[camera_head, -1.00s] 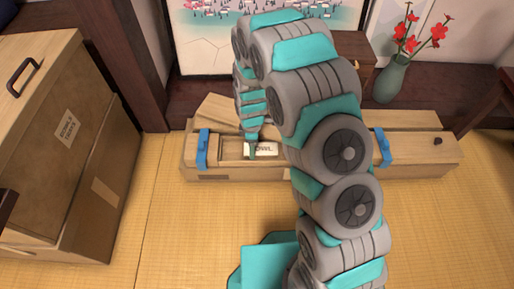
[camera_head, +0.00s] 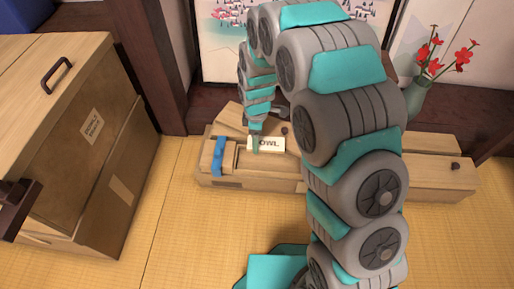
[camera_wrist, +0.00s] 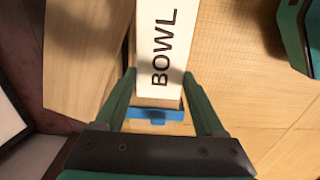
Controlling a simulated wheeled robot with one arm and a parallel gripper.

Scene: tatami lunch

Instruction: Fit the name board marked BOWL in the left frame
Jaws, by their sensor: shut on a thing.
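The white name board marked BOWL (camera_head: 272,144) is in my gripper (camera_head: 257,134), over the left part of the long wooden bench (camera_head: 430,185). The left frame (camera_head: 257,161) is a shallow recess there, beside a blue band (camera_head: 218,155). The board shows at the back of the recess; I cannot tell whether it touches the wood. In the wrist view my gripper (camera_wrist: 160,80) is shut on the board (camera_wrist: 165,45), whose lettering runs along its length. The blue band also shows in the wrist view (camera_wrist: 155,114). My arm hides the middle of the bench.
A large wooden box (camera_head: 95,140) with a dark handle stands at the left. A vase with red flowers (camera_head: 418,98) stands behind the bench at the right. A picture panel (camera_head: 220,45) is at the back. The tatami floor (camera_head: 215,235) in front is clear.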

